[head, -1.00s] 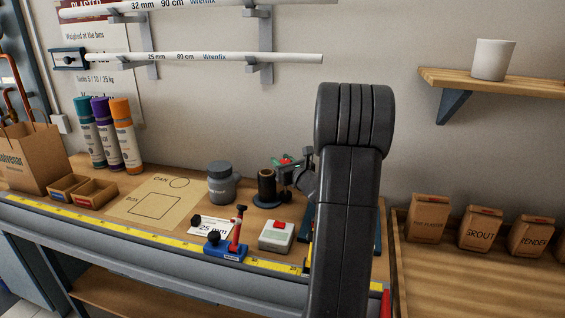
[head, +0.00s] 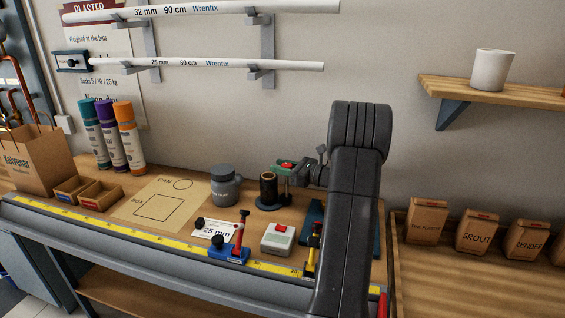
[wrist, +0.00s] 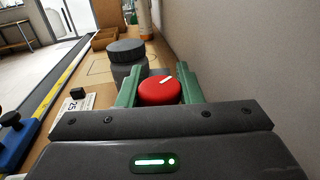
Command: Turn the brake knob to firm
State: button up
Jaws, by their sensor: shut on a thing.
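The brake knob is a round red knob (wrist: 160,92) with a white pointer mark on top. In the wrist view the mark points up and slightly right. My gripper (wrist: 158,84) has its green fingers on both sides of the knob and is shut on it. In the head view my gripper (head: 289,168) is at the stand behind the black spool (head: 268,186), with a little red of the knob (head: 287,165) showing between the fingers. The words on any firm or soft scale cannot be seen.
A grey lidded jar (head: 225,187) stands left of the spool. The wall is close behind.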

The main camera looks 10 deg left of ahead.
jog(key=n+g+p, duration=0.1)
jog(key=g, duration=0.1)
jog(key=n+g+p, duration=0.1)
jog(key=n+g, duration=0.1)
jog(key=g, duration=0.1)
jog(key=n+g+p, duration=0.1)
jog(key=n+g, duration=0.1)
jog(key=shift+s+g, duration=0.35)
jog(key=shift+g, duration=0.35)
jog(key=o, duration=1)
jog(key=shift+c, duration=0.2)
notch_tip(320, 180, up, 10)
